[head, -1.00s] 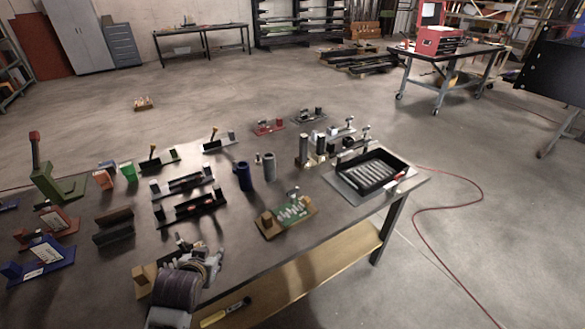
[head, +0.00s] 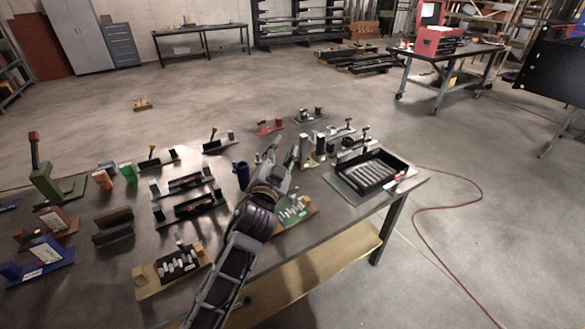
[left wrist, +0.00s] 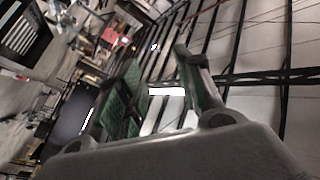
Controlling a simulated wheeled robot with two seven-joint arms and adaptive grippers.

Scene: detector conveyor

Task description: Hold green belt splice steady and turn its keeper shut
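The green belt splice (head: 295,211), a green strip with white bars, lies on a wooden base on the table, right of centre in the head view. My left arm and gripper cover its left part. A small lever-like part seen on it earlier is hidden now, so I cannot tell the keeper's position. My left gripper (head: 275,160) is above and just beyond the splice, apparently not touching it. In the left wrist view its two fingers (left wrist: 160,80) stand apart with nothing clearly held between them. My right gripper is not in view.
A similar dark splice on a wooden base (head: 178,262) is at the near left. A black tray (head: 372,172) sits at the right table edge.

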